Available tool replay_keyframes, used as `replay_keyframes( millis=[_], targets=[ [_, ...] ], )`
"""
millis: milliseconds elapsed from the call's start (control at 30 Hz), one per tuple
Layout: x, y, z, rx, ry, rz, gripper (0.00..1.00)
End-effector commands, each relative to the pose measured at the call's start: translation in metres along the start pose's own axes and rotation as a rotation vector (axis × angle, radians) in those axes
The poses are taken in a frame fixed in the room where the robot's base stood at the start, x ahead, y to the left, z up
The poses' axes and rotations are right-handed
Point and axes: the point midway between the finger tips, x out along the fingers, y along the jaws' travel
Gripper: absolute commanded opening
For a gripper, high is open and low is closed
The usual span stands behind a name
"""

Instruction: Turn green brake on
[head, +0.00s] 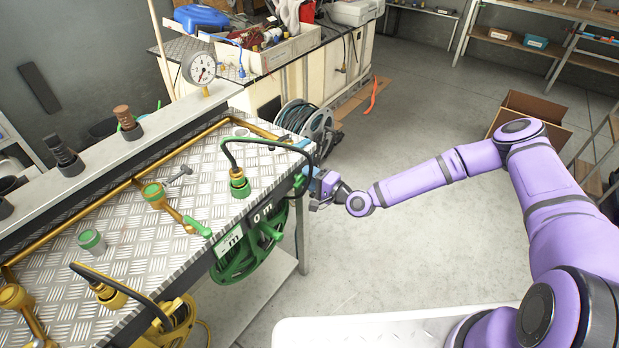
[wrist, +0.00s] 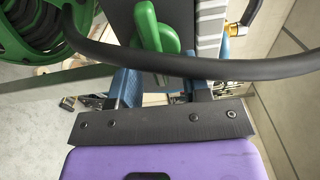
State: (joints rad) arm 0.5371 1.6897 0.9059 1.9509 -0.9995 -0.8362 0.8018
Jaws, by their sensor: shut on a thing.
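The green brake (head: 298,181) is a small green lever at the right end of the bench's front edge, beside the "0 m" display. It also shows in the wrist view as a green lever (wrist: 150,28) at the top middle. My gripper (head: 308,174) is at this lever, level with the bench edge. In the wrist view its blue fingers (wrist: 160,72) stand on either side of the lever's lower end and are shut on it. The green hose reel (head: 240,262) hangs under the bench. A black hose crosses in front of the fingers and hides part of the grip.
The black hose (head: 268,140) arches from the green fitting (head: 239,184) over to the bench edge near my gripper. A yellow reel (head: 172,325) hangs further left. A grey reel (head: 307,125) stands behind. The floor at right is clear up to a cardboard box (head: 540,106).

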Motion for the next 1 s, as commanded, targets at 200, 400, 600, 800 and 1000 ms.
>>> replay_keyframes(
  millis=[200, 400, 600, 800, 1000],
  targets=[
    [-0.001, 0.001, -0.001, 0.001, 0.001, 0.002, 0.20],
    [0.000, 0.001, 0.000, 0.000, 0.001, 0.002, 0.67],
    [0.000, 0.000, 0.000, 0.000, 0.000, 0.001, 0.67],
    [-0.014, 0.001, 0.000, 0.000, 0.000, 0.002, 0.67],
    [-0.050, 0.001, -0.001, 0.001, 0.002, 0.002, 0.67]
  ],
)
